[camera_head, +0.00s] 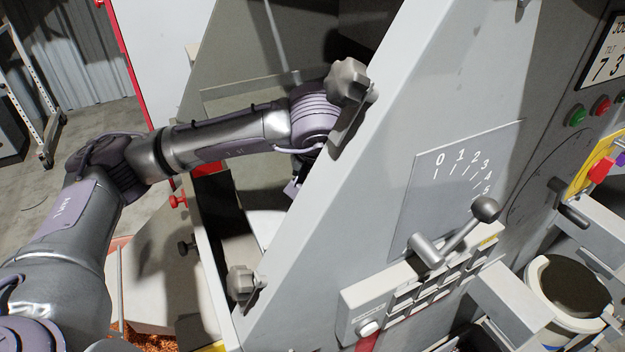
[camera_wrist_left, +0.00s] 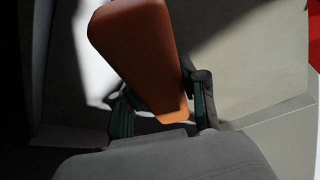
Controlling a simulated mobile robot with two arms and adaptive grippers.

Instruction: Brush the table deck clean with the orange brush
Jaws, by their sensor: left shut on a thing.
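The orange brush (camera_wrist_left: 138,50) shows in the left wrist view as a tapered orange block. My left gripper (camera_wrist_left: 162,108) is shut on it, one dark finger on each side. The brush's bristles are not visible. A pale flat surface (camera_wrist_left: 245,75), probably the table deck, lies beyond the brush; I cannot tell whether the brush touches it. In the head view my left arm reaches behind a large grey panel, which hides the brush and the gripper's fingers. Part of a pale surface (camera_head: 265,222) shows below the wrist there. My right gripper is in neither view.
The sloping grey panel (camera_head: 385,130) stands close to my left wrist, with dark knobs (camera_head: 348,82) on its edge. A lever (camera_head: 455,235) and a numbered scale are on its face. Orange scrap (camera_head: 150,330) lies at the lower left. Open floor shows at the far left.

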